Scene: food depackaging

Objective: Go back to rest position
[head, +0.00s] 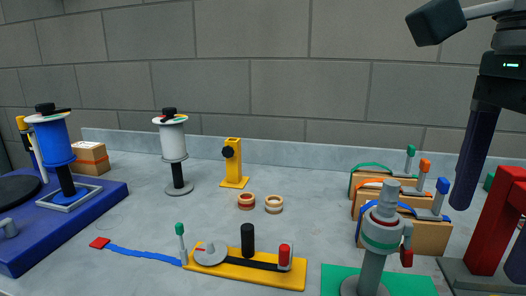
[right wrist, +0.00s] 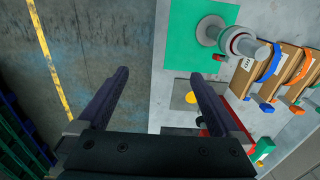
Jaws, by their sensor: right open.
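My right gripper (right wrist: 160,74) shows in the right wrist view with its two dark fingers wide apart and nothing between them. The gap is over the edge of the grey table (right wrist: 160,50), with the floor on the left. My left gripper does not show in either view.
A grey post fixture (head: 373,255) stands on a green mat (head: 410,283), left of the right gripper. A yellow base (head: 245,277), two spools and a blue platform (head: 90,222) are farther left. Bare tabletop lies around two small rings (head: 246,201).

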